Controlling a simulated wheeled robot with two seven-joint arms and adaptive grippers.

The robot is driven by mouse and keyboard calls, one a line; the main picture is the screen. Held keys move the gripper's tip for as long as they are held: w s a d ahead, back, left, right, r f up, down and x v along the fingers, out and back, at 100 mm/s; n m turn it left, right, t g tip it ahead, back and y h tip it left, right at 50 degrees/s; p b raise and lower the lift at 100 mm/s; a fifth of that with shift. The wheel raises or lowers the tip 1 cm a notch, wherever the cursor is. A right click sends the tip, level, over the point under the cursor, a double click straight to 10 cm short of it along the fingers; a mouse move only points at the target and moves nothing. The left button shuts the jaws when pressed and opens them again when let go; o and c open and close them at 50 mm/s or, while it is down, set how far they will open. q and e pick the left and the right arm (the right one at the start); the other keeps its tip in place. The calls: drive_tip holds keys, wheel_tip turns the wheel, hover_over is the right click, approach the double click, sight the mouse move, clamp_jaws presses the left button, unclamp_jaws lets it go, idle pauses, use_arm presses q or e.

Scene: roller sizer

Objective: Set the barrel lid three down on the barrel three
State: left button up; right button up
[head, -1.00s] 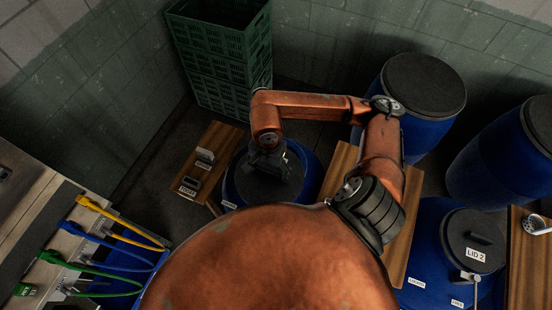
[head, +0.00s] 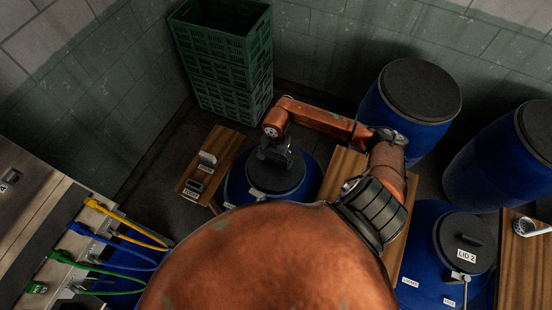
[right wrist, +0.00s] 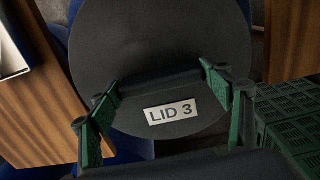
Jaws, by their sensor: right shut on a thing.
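My right gripper (head: 274,160) is shut on barrel lid three (head: 272,178), a dark round lid. In the right wrist view the lid (right wrist: 160,45) fills the middle with its "LID 3" label facing me, and the gripper's green-padded fingers (right wrist: 162,88) stand on either side of its handle. The lid is over a blue barrel (head: 312,181), barrel three by its place under the lid; its label is not readable. Blue shows around the lid. I cannot tell whether the lid touches the rim. My left gripper is not in view.
Green crates (head: 222,60) are stacked behind the barrel. A wooden stand (head: 226,143) with small boxes is at its left, a wooden board (head: 343,172) at its right. Other lidded barrels (head: 418,95) stand right, one with "LID 2" (head: 467,240). Cables (head: 125,225) hang at left.

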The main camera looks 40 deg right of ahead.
drive_tip(key=shift+f, duration=0.2)
drive_tip(key=shift+f+b, duration=0.65)
drive_tip(key=shift+b, duration=0.25)
drive_tip(key=o, duration=1.4)
drive_tip(key=shift+o, duration=0.2)
drive_tip(key=shift+r, duration=0.15)
